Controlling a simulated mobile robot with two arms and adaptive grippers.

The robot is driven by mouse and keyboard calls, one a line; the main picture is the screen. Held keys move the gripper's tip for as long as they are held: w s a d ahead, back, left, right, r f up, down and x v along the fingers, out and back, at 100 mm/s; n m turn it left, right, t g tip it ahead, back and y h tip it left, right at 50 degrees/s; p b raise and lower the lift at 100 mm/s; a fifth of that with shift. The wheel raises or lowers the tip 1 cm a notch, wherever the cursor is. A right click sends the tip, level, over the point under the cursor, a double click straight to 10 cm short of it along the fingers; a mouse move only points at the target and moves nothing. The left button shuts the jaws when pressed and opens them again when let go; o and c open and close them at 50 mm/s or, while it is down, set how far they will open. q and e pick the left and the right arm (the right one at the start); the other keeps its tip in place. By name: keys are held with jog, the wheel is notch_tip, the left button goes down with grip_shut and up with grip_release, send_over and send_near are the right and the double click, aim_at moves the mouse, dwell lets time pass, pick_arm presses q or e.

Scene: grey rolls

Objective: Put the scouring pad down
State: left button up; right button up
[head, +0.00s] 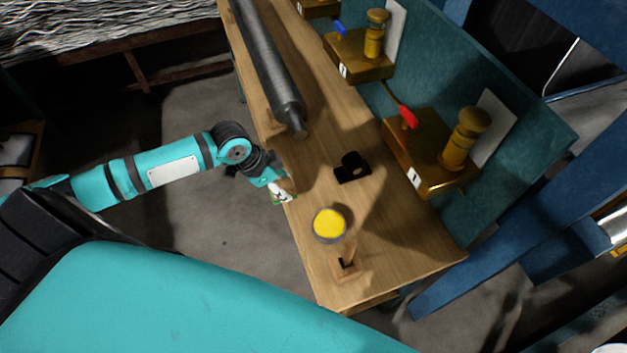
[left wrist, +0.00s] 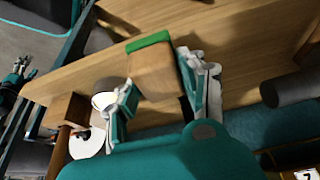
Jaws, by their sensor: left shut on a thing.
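The scouring pad (left wrist: 153,70) is a tan block with a green layer along one edge. In the left wrist view it sits between the two fingers of my left gripper (left wrist: 158,82), which is shut on it. In the head view my left gripper (head: 280,188) is at the left long edge of the wooden bench (head: 400,235). The pad is mostly hidden there by the gripper. I cannot tell whether the pad touches the bench top. My right gripper is not in view.
On the bench are a yellow-topped round tin (head: 330,224), a small black object (head: 352,167), a wooden block with a slot (head: 347,264) and a long grey roll (head: 268,65). Brass fixtures (head: 430,160) line the far side. Bare wood lies between the tin and the black object.

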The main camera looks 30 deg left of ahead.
pick_arm(q)
jog(key=w+d, duration=0.1)
jog(key=w, duration=0.1)
jog(key=w+d+p, duration=0.1)
jog(key=w+d, duration=0.3)
jog(key=w, duration=0.1)
jog(key=shift+f+p, duration=0.3)
jog(key=shift+f, duration=0.05)
notch_tip(320, 180, down, 3)
jog(key=shift+f+p, duration=0.2)
jog(key=shift+p, duration=0.35)
jog(key=shift+f, duration=0.1)
jog(key=shift+f, duration=0.1)
jog(key=o, duration=1)
